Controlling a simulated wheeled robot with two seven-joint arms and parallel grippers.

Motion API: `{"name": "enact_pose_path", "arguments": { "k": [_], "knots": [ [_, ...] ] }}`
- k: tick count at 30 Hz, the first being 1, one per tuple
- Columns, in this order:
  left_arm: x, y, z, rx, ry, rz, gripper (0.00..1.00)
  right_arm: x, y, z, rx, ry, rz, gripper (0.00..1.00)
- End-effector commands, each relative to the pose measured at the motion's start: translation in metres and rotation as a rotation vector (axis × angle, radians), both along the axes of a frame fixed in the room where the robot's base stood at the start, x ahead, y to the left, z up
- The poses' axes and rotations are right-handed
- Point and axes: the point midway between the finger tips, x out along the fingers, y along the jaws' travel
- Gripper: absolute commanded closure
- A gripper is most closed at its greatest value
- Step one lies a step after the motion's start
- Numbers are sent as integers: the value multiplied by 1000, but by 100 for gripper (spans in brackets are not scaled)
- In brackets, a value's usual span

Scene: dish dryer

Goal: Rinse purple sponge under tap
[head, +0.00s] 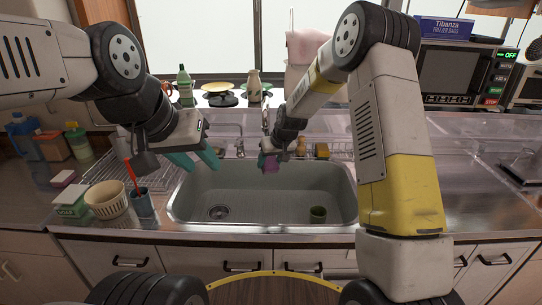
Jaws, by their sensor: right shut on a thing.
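The purple sponge (271,164) is in my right gripper (268,158), which is shut on it above the back part of the sink (200,192). The tap (240,142) stands at the back edge of the sink, a little left of the sponge. I cannot see any water running. My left gripper (195,162) is over the left back part of the sink, its teal fingers apart and with nothing seen between them.
A dish rack (115,165), a cream basket (106,199), a blue cup (143,203) and a soap box (72,205) stand on the left counter. A microwave (460,75) is at the back right. The right counter is mostly clear.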

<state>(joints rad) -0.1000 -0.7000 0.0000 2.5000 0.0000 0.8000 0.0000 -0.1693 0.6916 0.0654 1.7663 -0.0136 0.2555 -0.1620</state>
Motion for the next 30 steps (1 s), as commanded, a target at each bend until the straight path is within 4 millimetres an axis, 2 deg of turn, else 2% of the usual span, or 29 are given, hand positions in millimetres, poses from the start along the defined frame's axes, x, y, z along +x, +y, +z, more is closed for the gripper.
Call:
{"name": "enact_pose_path", "arguments": {
  "k": [8,30],
  "knots": [
    [0,0,0,0,0,0,62,-4,-3,0,0,0,-1,86],
    [0,0,0,0,0,0,62,-53,-36,0,0,0,-1,86]
  ]
}}
